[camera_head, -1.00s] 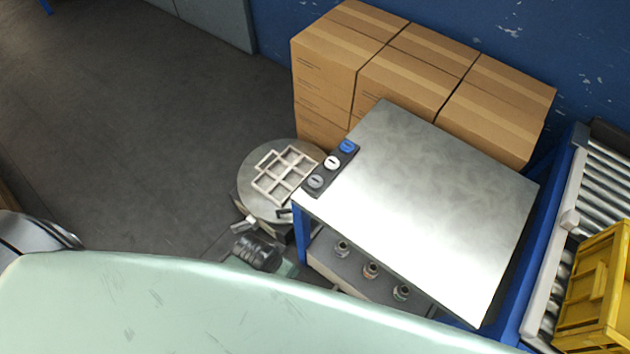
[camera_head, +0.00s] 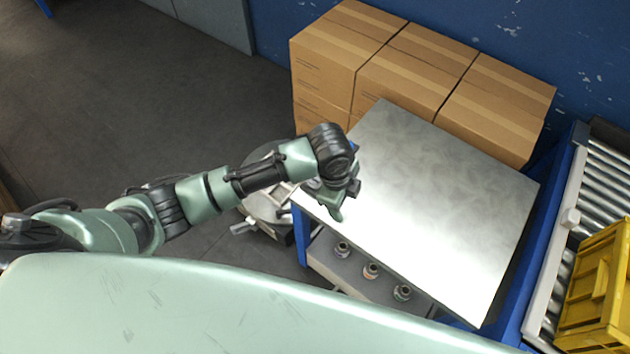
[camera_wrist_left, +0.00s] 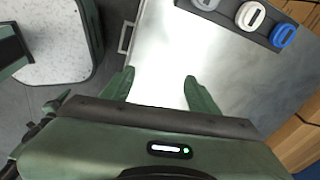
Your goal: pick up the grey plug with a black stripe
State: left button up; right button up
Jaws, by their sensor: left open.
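The grey plug (camera_wrist_left: 207,4) sits in a dark strip (camera_wrist_left: 228,16) on the metal table top, partly cut off by the top edge of the left wrist view. Its stripe is hard to make out. Beside it are a white plug with a black stripe (camera_wrist_left: 250,16) and a blue plug with a white stripe (camera_wrist_left: 284,35). My left gripper (camera_wrist_left: 159,75) is open and empty, with bare table between its fingers. In the head view the left gripper (camera_head: 345,200) is over the table's left edge, and its wrist hides most of the plugs. My right gripper is not in view.
The metal table top (camera_head: 440,190) is otherwise bare. Cardboard boxes (camera_head: 420,70) stand behind it. A lower shelf holds several metal fittings (camera_head: 371,270). A roller conveyor (camera_head: 605,175) with a yellow crate (camera_head: 595,290) is at the right. A round stand (camera_head: 255,205) is partly hidden by my arm.

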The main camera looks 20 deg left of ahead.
aim_at(315, 180)
pick_arm(q)
jog(key=w+a+r+m+y, duration=0.1)
jog(key=a, duration=0.1)
jog(key=w+a+r+m+y, duration=0.1)
jog(key=w+a, duration=0.1)
jog(key=a, duration=0.1)
jog(key=w+a+r+m+y, duration=0.1)
jog(key=w+a+m, duration=0.1)
jog(key=a, duration=0.1)
jog(key=shift+w+g, duration=0.25)
jog(key=shift+g, duration=0.05)
jog(key=f, duration=0.4)
jog(key=w+a+f, duration=0.1)
jog(key=f, duration=0.2)
grip_shut()
